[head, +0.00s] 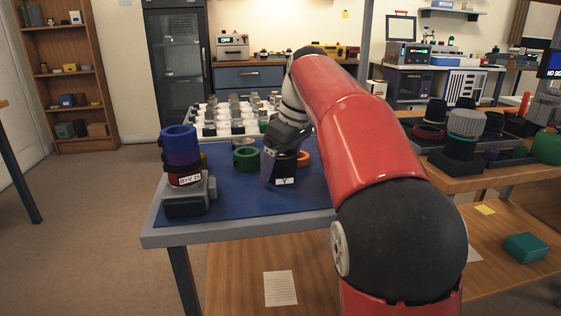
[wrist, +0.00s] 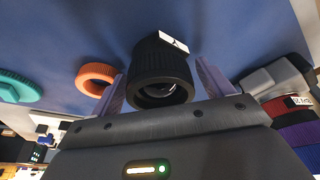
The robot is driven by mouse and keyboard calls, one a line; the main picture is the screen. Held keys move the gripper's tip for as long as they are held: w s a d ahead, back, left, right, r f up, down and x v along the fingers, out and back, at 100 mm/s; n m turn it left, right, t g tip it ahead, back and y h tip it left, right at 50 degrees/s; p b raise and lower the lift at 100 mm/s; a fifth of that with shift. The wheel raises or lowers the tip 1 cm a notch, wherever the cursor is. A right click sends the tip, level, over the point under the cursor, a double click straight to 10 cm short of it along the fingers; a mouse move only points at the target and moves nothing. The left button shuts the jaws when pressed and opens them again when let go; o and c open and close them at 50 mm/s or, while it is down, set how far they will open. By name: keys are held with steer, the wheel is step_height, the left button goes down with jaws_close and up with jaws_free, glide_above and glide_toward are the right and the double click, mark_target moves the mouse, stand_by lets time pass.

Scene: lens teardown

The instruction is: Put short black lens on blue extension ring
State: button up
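The short black lens (head: 286,172) with a white "Y" label stands on the blue mat. In the wrist view the lens (wrist: 162,68) is between the two purplish fingers of my gripper (wrist: 160,82), with a narrow gap visible on each side. My gripper (head: 279,163) reaches down at the lens from above in the head view. The blue extension ring (head: 180,132) tops a stack at the mat's left, above a purple ring and a red labelled ring on a grey camera body (head: 190,199). The stack also shows at the right of the wrist view (wrist: 300,135).
A green ring (head: 246,158) and an orange ring (head: 303,158) lie near the lens. A white tray (head: 196,128) of small parts stands behind. Bare blue mat (head: 237,192) separates the stack from the lens. A side table at right holds more lens parts.

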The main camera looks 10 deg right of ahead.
steer(key=p+v, duration=0.3)
steer(key=v, duration=0.8)
steer(key=shift+w+p, duration=0.1)
steer(key=shift+p, duration=0.2)
steer(key=shift+s+d+r, duration=0.2)
steer(key=shift+s+r, duration=0.1)
steer(key=shift+r, duration=0.3)
